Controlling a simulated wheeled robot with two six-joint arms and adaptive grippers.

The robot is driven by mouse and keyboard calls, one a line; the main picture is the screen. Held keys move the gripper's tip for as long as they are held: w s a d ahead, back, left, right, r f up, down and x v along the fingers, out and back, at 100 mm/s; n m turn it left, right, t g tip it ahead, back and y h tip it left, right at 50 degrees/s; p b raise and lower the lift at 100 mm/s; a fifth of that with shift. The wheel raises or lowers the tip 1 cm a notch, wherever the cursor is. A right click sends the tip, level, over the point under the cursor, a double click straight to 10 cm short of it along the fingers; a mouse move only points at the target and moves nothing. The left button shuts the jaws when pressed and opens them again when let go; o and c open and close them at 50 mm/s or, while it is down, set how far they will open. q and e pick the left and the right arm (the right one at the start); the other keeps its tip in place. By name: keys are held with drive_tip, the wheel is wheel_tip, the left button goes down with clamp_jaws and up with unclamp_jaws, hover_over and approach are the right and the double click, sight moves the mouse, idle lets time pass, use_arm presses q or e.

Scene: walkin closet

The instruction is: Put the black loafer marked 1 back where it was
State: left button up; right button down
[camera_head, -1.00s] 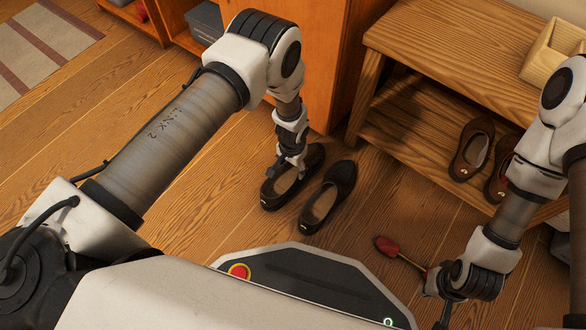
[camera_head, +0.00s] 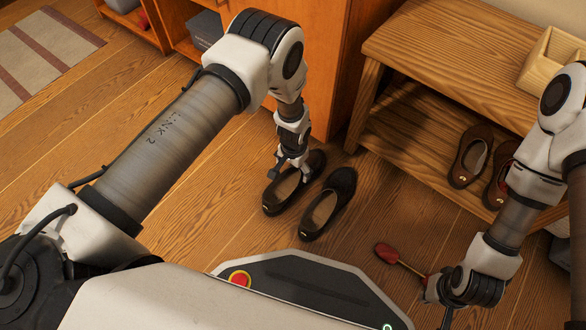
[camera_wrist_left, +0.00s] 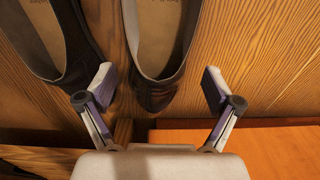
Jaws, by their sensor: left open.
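Two dark loafers stand side by side on the wooden floor: a left one (camera_head: 282,196) and a right one (camera_head: 322,207). I can read no number on either. My left gripper (camera_head: 288,172) is low over the left loafer in the head view. In the left wrist view, my open left gripper (camera_wrist_left: 160,88) has one finger on each side of the toe of one loafer (camera_wrist_left: 156,92); the other loafer (camera_wrist_left: 80,50) lies beside the left finger. I cannot tell whether the fingers touch the shoe. My right gripper (camera_head: 442,308) is at the lower right, its jaws unclear.
A wooden bench (camera_head: 430,45) with a lower shelf (camera_head: 400,140) stands at right, holding a brown pair (camera_head: 471,156). An orange cabinet (camera_head: 335,50) is behind my left gripper. Floor left of the loafers is clear.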

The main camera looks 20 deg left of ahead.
use_arm(q)
wheel_tip(320, 180, up, 10)
drive_tip(key=p, duration=0.5)
drive_tip(key=s+a+f+n, duration=0.1)
drive_tip(key=s+a, duration=0.3)
drive_tip(key=s, duration=0.4)
drive_tip(key=s+a+f+n, duration=0.1)
drive_tip(key=s+a, duration=0.3)
drive_tip(key=s, duration=0.3)
drive_tip(key=s+a+r+n, duration=0.2)
drive_tip(key=s+r, duration=0.3)
drive_tip(key=s, duration=0.7)
